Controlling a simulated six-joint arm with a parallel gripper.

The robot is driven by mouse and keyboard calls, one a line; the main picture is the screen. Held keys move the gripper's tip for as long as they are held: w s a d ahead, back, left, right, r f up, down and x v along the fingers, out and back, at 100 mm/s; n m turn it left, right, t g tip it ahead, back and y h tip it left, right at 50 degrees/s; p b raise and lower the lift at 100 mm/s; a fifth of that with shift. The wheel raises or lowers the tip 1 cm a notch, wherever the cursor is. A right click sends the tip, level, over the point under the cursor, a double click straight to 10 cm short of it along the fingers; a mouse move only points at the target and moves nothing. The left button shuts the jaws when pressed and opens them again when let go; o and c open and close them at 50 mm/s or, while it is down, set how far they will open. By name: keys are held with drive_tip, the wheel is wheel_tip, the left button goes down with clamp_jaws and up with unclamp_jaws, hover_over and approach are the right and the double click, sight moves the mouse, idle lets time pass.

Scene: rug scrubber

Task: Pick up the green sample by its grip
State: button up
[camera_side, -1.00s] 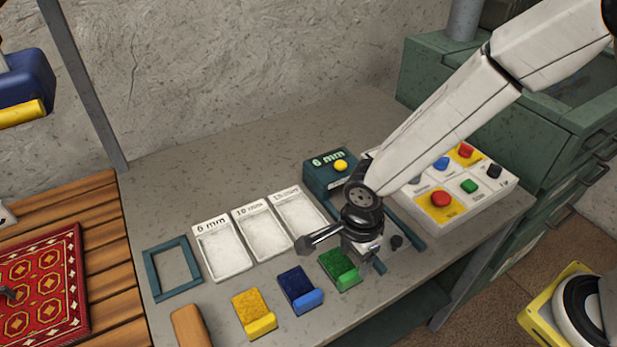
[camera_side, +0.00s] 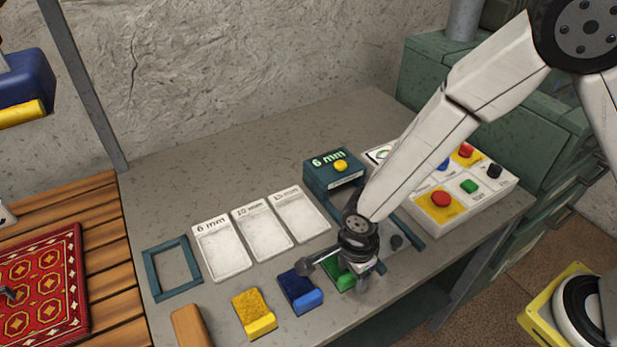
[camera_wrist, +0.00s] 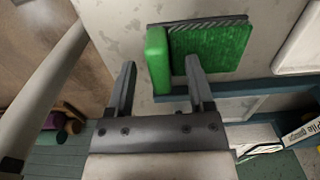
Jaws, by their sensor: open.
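The green sample (camera_side: 337,268) lies on the grey bench, to the right of the blue sample, and my gripper partly hides it in the side view. In the wrist view it is a dark-edged green pad (camera_wrist: 215,48) with a plain green grip (camera_wrist: 158,60) along its left side. My gripper (camera_wrist: 162,78) is open. Its two fingers point toward the grip, which shows in the gap between them. In the side view my gripper (camera_side: 362,284) is low at the sample's right. I cannot tell whether it touches.
The blue sample (camera_side: 297,284) and yellow sample (camera_side: 250,303) lie to the left. Three white trays (camera_side: 222,253) and an empty teal frame (camera_side: 151,275) sit behind. A 6 mm box (camera_side: 322,176) and a button panel (camera_side: 470,205) stand further back.

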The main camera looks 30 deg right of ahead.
idle(0.3)
clamp_jaws()
drive_tip(key=shift+r, duration=0.1)
wheel_tip(320, 180, up, 10)
idle(0.9)
drive_tip(key=shift+w+d, duration=0.1)
idle(0.6)
